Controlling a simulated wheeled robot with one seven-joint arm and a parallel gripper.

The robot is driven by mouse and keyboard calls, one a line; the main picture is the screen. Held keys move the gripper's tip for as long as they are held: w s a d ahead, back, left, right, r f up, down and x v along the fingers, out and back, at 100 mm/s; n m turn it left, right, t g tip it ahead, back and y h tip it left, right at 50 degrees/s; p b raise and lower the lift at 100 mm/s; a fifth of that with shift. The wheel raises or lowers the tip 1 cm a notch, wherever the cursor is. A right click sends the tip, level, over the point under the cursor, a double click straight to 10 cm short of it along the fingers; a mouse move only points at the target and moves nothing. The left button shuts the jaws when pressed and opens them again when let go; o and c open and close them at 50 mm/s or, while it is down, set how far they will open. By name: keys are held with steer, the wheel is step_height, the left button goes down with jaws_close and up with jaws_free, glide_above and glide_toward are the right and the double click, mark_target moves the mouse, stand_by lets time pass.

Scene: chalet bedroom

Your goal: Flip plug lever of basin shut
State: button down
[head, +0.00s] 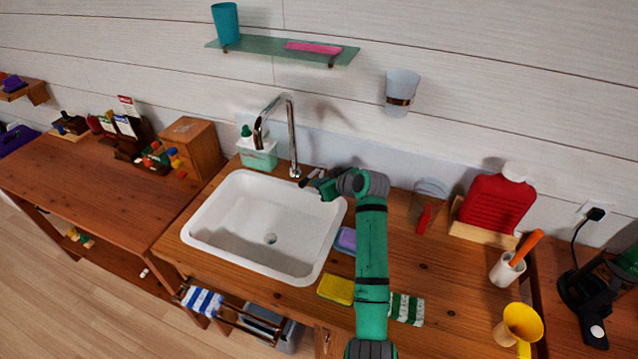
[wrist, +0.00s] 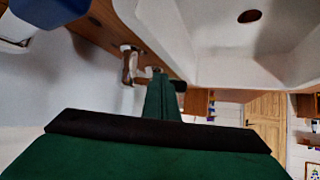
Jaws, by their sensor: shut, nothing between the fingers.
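The white basin (head: 205,210) is set in the wooden counter, with its drain (head: 270,238) open to view at the bottom. A chrome tap (head: 291,130) rises behind it. My gripper (head: 308,182) is shut and empty at the basin's back right rim, just right of the tap's foot. A small light metal piece (head: 317,172) shows beside the fingers; it may be the plug lever, but its position is unclear. In the wrist view, my shut fingers (wrist: 163,84) point toward chrome fittings (wrist: 130,65) near the basin (wrist: 195,40). I cannot tell whether they touch.
A purple sponge (head: 346,239) and yellow sponge (head: 336,289) lie right of the basin. A glass shelf (head: 265,47) and wall cup (head: 401,90) are above.

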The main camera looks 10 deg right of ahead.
mark_target(306, 179)
steer(key=shift+w+a, duration=0.6)
steer(key=shift+a, duration=0.25)
steer(key=shift+w+a, duration=0.6)
steer(key=shift+a, duration=0.25)
stand_by(2.4)
stand_by(0.3)
steer(key=s+d, duration=0.4)
steer(key=d, duration=0.2)
steer(key=shift+s+d, duration=0.2)
stand_by(0.9)
steer(key=shift+d, duration=0.1)
steer(key=shift+s+d, duration=0.7)
steer(key=shift+d, duration=0.3)
steer(key=shift+s+d, duration=0.7)
steer(key=shift+d, duration=0.25)
